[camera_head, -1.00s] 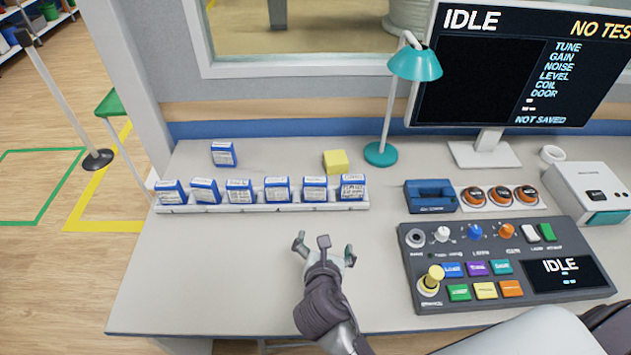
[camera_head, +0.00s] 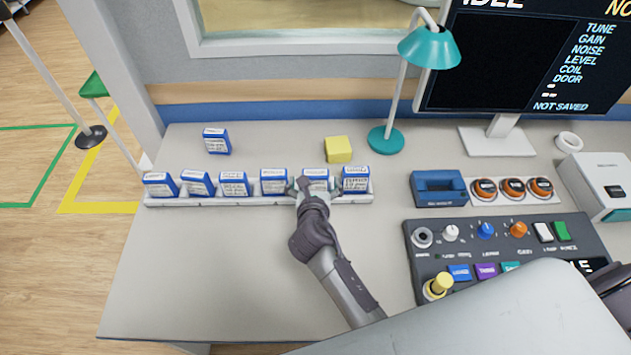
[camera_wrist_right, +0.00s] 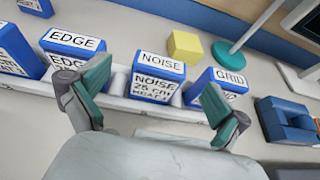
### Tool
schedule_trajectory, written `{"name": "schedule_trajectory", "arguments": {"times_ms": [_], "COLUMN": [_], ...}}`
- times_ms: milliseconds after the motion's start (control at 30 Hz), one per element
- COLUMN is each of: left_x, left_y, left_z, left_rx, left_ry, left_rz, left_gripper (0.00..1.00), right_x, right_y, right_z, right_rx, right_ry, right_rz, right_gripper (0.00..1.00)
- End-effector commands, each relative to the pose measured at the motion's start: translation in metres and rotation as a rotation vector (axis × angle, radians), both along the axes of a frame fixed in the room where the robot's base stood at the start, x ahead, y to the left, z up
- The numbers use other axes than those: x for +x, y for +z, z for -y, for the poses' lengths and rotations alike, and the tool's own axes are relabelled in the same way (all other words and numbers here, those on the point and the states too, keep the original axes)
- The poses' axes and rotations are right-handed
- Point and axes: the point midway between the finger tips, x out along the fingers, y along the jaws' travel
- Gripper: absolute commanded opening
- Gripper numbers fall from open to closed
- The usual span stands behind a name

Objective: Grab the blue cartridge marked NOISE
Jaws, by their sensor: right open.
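The blue cartridge marked NOISE (camera_wrist_right: 158,77) stands in the white rack, with its label facing my right wrist camera. In the head view the NOISE cartridge (camera_head: 316,174) is the second from the right in the row, partly hidden by my gripper. My right gripper (camera_wrist_right: 148,98) is open, its teal-padded fingers on either side of the NOISE cartridge, with nothing held. In the head view the right gripper (camera_head: 314,190) is at the front of the rack. My left gripper is not in view.
An EDGE cartridge (camera_wrist_right: 70,50) stands left of NOISE and a GRID cartridge (camera_wrist_right: 222,86) right of it, close to the fingers. The white rack (camera_head: 220,201) holds several cartridges. A yellow block (camera_head: 338,149) and a teal lamp (camera_head: 385,140) stand behind. A control panel (camera_head: 412,262) is at right.

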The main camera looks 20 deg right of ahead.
Motion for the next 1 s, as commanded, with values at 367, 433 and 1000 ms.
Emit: {"name": "schedule_trajectory", "arguments": {"times_ms": [367, 433, 1000], "left_x": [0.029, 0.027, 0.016], "left_y": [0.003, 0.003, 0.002], "left_z": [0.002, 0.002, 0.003], "left_rx": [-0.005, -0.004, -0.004], "left_ry": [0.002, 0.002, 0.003], "left_rz": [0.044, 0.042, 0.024], "left_gripper": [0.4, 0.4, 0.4], "right_x": [0.039, 0.044, 0.045], "right_y": [-0.02, -0.021, -0.022], "right_z": [0.015, 0.016, 0.017], "right_rx": [0.002, 0.002, 0.002], "right_ry": [0.0, 0.001, 0.001], "right_rz": [-0.002, -0.001, -0.001], "right_gripper": [1.0, 1.0, 0.47]}}
